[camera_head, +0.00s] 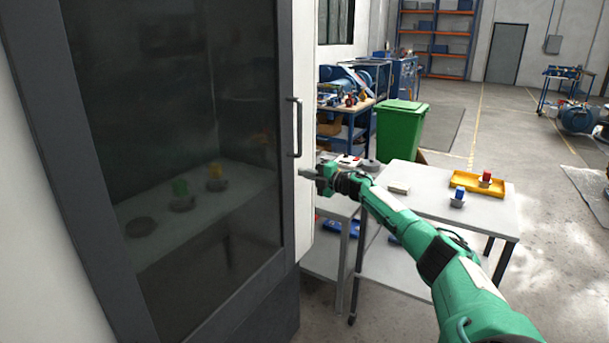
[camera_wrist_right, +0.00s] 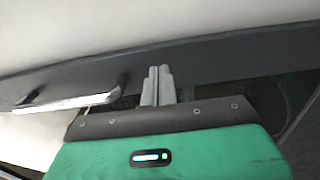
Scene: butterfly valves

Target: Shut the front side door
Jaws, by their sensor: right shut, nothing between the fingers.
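The front side door (camera_head: 268,218) is a tall dark-framed panel with tinted glass at the left of the head view. Its bar handle (camera_head: 294,127) is on the right edge of the frame; it also shows in the right wrist view (camera_wrist_right: 68,103). The door edge lies close to the pale cabinet side (camera_head: 304,110); I cannot tell whether a gap remains. My right gripper (camera_head: 304,173) is shut and empty, right of the door edge and below the handle. Its fingertips (camera_wrist_right: 158,72) overlap the dark frame in the wrist view; contact is unclear. My left gripper is out of view.
Coloured valves (camera_head: 216,172) show dimly through the glass. A white table (camera_head: 420,207) to the right bears a yellow tray (camera_head: 466,182) and a blue-topped valve (camera_head: 458,197). A green bin (camera_head: 398,133) stands behind. Open floor lies farther right.

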